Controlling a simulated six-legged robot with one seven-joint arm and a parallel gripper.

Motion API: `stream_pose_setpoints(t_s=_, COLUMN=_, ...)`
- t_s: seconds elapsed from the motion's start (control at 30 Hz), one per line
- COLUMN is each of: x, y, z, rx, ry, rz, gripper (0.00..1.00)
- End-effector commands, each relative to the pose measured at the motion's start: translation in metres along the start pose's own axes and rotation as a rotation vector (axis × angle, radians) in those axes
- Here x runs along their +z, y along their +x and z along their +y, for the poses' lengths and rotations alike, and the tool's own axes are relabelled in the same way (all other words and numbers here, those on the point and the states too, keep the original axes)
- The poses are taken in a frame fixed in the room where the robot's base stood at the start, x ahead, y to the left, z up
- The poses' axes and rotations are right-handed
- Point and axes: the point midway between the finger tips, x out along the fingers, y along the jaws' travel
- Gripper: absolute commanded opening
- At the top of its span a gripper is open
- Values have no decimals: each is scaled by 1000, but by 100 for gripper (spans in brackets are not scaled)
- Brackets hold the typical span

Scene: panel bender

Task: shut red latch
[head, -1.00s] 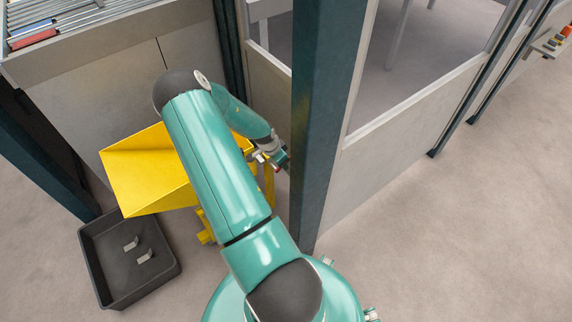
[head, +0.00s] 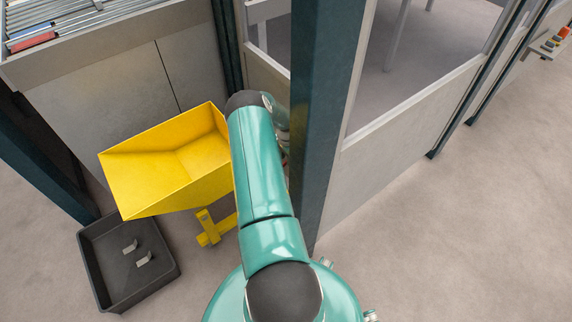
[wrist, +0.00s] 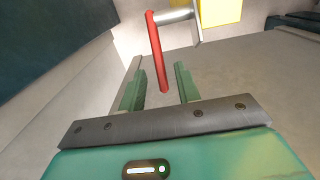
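The red latch (wrist: 157,52) shows in the wrist view as a long red bar, joined at its top end to a grey metal cylinder and plate (wrist: 182,17). My gripper (wrist: 160,80) is open, with its two green fingers apart. The lower end of the red bar appears between the fingers in the picture; I cannot tell whether either finger touches it. In the head view my arm hides the latch, and my gripper is mostly hidden behind the arm beside the dark post.
A yellow hopper (head: 140,178) stands left of my arm in the head view. A black tray (head: 108,278) with two small grey pieces lies on the floor. A dark post (head: 325,120) and grey panels (head: 410,150) stand close on the right. Open floor lies further right.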

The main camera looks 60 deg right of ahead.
Motion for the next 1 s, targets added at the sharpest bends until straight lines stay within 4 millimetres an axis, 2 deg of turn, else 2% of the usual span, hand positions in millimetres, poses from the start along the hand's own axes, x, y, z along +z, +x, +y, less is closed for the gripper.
stream_pose_setpoints(t_s=0.1, x=0, y=24, z=0, rx=1, ry=0, rz=0, gripper=33)
stream_pose_setpoints(t_s=0.23, x=0, y=40, z=0, rx=0, ry=0, rz=0, gripper=33)
stream_pose_setpoints(t_s=0.4, x=0, y=48, z=0, rx=0, ry=0, rz=1, gripper=33)
stream_pose_setpoints(t_s=0.63, x=0, y=48, z=0, rx=-1, ry=1, rz=1, gripper=33)
stream_pose_setpoints(t_s=0.8, x=0, y=48, z=0, rx=-1, ry=0, rz=1, gripper=0)
stream_pose_setpoints(t_s=1.0, x=0, y=48, z=0, rx=-1, ry=0, rz=1, gripper=0)
